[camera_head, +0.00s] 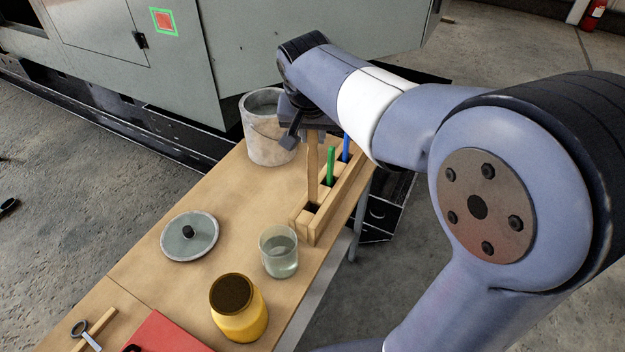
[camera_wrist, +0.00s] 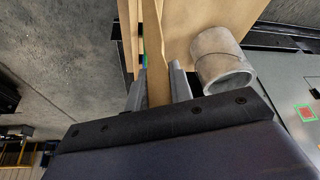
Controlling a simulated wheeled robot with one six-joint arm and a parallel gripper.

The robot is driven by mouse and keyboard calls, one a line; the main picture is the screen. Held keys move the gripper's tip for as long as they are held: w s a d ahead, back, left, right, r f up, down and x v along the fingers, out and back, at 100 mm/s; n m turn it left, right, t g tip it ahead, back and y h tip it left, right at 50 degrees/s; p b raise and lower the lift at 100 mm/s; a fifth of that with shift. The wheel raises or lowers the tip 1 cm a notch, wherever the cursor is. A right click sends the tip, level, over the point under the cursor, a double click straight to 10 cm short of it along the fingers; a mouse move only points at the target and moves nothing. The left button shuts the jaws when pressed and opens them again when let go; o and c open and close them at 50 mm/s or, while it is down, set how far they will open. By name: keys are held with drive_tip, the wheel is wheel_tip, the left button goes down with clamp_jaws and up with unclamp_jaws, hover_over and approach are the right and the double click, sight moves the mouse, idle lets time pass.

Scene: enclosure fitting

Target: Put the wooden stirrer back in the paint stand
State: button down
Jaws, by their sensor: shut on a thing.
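The wooden stirrer (camera_head: 312,165) is a long flat strip of brown wood. It stands about upright, and its lower end is at the near slot of the wooden paint stand (camera_head: 310,231). I cannot tell how deep the end sits. My gripper (camera_wrist: 160,88) is shut on the stirrer near its top, as the wrist view shows with the stirrer (camera_wrist: 153,30) between the fingers. In the head view my arm partly hides the gripper. A green stick (camera_head: 331,166) and a blue stick (camera_head: 345,148) stand in the stand's farther slots.
A grey bucket (camera_head: 264,140) stands at the back of the table (camera_head: 220,200). A glass of liquid (camera_head: 279,257), a yellow jar (camera_head: 238,310) and a round lid (camera_head: 189,237) stand left of and nearer than the stand. A red item (camera_head: 165,335) lies at the front.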

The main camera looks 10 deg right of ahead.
sight(312, 168)
wheel_tip(312, 168, down, 11)
drive_tip(key=shift+r+b, duration=0.15)
drive_tip(key=shift+b, duration=0.25)
drive_tip(key=shift+f, duration=0.2)
drive_tip(key=c, duration=1.3)
unclamp_jaws()
drive_tip(key=shift+r, duration=0.1)
drive_tip(key=shift+o, duration=0.2)
drive_tip(key=v, duration=1.2)
drive_tip(key=shift+p, duration=0.35)
drive_tip(key=shift+r, duration=0.1)
